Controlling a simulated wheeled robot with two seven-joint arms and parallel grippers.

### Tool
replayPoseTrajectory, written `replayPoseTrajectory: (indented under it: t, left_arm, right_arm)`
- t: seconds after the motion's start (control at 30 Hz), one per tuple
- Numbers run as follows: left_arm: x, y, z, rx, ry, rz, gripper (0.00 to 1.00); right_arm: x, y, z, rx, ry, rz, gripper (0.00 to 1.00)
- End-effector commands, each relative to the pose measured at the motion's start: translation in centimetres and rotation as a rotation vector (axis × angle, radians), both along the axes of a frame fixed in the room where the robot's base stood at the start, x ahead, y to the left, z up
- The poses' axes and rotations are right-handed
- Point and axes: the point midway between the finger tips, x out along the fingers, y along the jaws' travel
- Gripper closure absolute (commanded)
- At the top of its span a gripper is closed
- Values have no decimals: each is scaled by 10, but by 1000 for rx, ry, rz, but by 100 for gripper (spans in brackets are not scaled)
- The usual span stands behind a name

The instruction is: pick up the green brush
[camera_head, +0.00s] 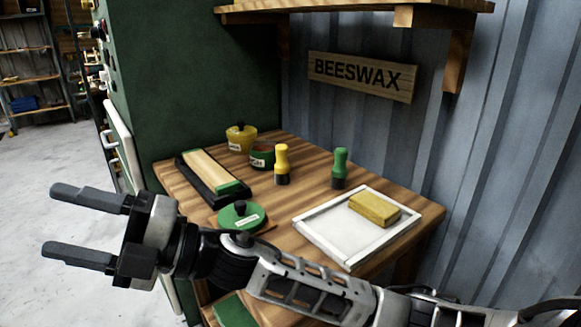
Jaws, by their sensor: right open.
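The green brush (340,167) stands upright on the wooden table (305,199), its green handle up and its dark end down. A similar yellow brush (281,164) stands to its left. My right gripper (68,222) is open and empty at the left of the view, its two fingers apart and pointing left. It is beyond the table's left side and well away from the green brush. My right arm comes in from the lower right and crosses in front of the table. My left gripper is not in view.
A white tray (320,247) with a yellow block (374,209) sits front right. A green-lidded item (241,214), a dark box (192,180) and two tubs (241,139) stand left. A shelf (350,13) overhangs the back, and a corrugated wall (480,140) bounds the right.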

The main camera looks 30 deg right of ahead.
Motion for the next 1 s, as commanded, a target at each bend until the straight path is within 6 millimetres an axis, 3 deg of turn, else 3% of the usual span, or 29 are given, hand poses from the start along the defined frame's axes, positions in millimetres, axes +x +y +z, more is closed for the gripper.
replayPoseTrajectory:
  t: [0.07,0.17,0.3,0.47,0.63,0.8,0.9,1.0]
  left_arm:
    - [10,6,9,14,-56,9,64]
    - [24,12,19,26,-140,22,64]
    - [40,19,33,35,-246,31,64]
    - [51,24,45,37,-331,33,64]
    - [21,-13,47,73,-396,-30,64]
    - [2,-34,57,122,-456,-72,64]
    - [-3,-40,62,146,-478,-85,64]
    - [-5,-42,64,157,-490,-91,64]
  right_arm:
    - [21,-13,-10,-195,-89,10,38]
    - [57,-50,-33,-494,-148,3,38]
    - [112,-139,-55,-895,-99,-91,38]
    - [149,-246,-53,-1186,46,-256,38]
    - [158,-350,-56,-1564,216,-349,38]
    - [141,-449,-37,-1825,480,-474,38]
    - [128,-483,-26,-1901,600,-527,38]
    - [122,-499,-25,-1934,664,-549,38]
